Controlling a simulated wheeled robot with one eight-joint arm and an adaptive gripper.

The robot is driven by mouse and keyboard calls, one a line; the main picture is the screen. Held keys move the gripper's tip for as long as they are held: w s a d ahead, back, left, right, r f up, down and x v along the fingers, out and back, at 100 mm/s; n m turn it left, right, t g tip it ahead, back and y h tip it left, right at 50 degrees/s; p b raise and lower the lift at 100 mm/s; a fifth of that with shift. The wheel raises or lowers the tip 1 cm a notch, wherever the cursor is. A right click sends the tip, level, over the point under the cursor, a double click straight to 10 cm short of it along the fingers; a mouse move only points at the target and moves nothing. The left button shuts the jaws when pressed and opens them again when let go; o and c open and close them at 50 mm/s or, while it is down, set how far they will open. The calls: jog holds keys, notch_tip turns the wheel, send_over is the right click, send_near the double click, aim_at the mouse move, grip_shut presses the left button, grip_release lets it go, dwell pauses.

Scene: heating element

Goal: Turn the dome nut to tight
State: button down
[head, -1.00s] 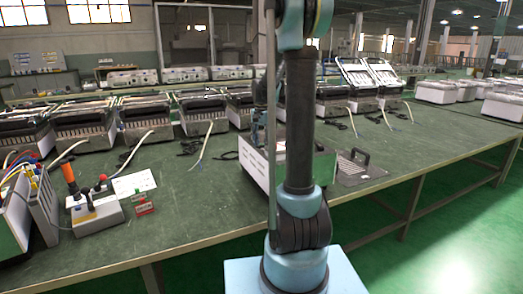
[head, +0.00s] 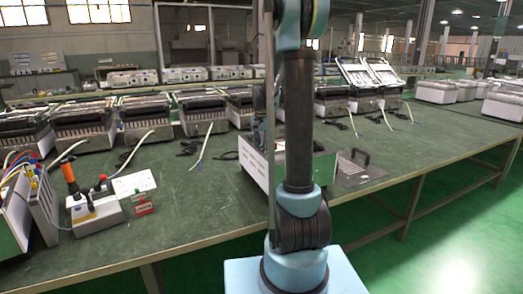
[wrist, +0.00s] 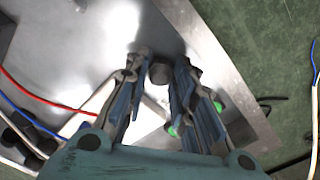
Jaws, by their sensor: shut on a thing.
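In the wrist view my gripper (wrist: 161,65) has its two fingers on either side of a small dark round piece (wrist: 160,73), shut on it. It appears to be the dome nut, on a shiny metal panel (wrist: 75,45). The nut's thread and seat are hidden, so I cannot tell how tight it is. In the head view my arm covers the gripper and the nut. The white-sided metal unit (head: 254,166) shows partly behind my arm on the green bench.
Red (wrist: 45,104) and blue (wrist: 25,117) wires run at the left of the wrist view. Green round pieces (wrist: 172,131) show by the fingers. A vented plate (head: 358,170) lies right of the unit. A power-tool station (head: 95,212) stands left. The bench's front middle is clear.

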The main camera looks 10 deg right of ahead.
jog(key=shift+n, duration=1)
jog(key=c, duration=1.3)
grip_release()
jog(key=shift+c, duration=0.2)
notch_tip(320, 180, up, 12)
jog(key=shift+w, duration=0.1)
